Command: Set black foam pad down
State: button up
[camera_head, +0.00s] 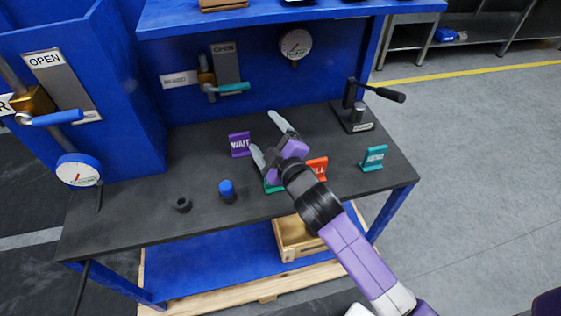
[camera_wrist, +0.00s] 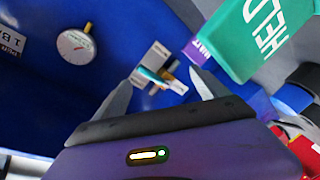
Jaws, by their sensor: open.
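I cannot make out a black foam pad for certain in either view. My gripper (camera_head: 261,130) is open above the black worktop (camera_head: 140,208), near the purple WAIT sign (camera_head: 239,144). In the wrist view my gripper (camera_wrist: 160,77) has its two grey fingers spread, with nothing seen between them. A small black ring-like piece (camera_head: 183,205) lies on the front left of the worktop, apart from my gripper; I cannot tell that it is the pad.
A blue-capped piece (camera_head: 227,190), a red sign (camera_head: 317,167), a teal sign (camera_head: 374,157) and a black lever stand (camera_head: 354,115) are on the worktop. A green sign (camera_wrist: 240,38) is close in the wrist view. Blue panels with gauges rise behind.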

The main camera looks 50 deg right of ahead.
jog(key=w+d+f+g+h, duration=0.25)
jog(key=w+d+g, duration=0.35)
jog(key=d+g, duration=0.5)
jog(key=s+a+n+g+y, duration=0.1)
jog(key=a+g, duration=0.1)
jog(key=a, duration=0.1)
jog(key=s+a+n+g+y, duration=0.2)
jog(key=a, duration=0.1)
jog(key=s+a+n+g+y, duration=0.1)
jog(key=s+a+n+g, duration=0.1)
jog(key=a+g, duration=0.1)
jog(key=shift+s+a+f+y+p, duration=0.25)
jog(key=shift+a+f+y+p, duration=0.1)
jog(key=shift+a, duration=0.1)
jog(key=shift+s+a+f, duration=0.1)
jog(key=shift+s+f, duration=0.05)
jog(key=shift+x, duration=0.85)
jog(key=shift+p+x, duration=0.5)
jog(key=shift+x, duration=2.35)
jog(key=shift+s, duration=0.2)
jog(key=shift+f+p, duration=0.15)
jog(key=shift+p, duration=0.35)
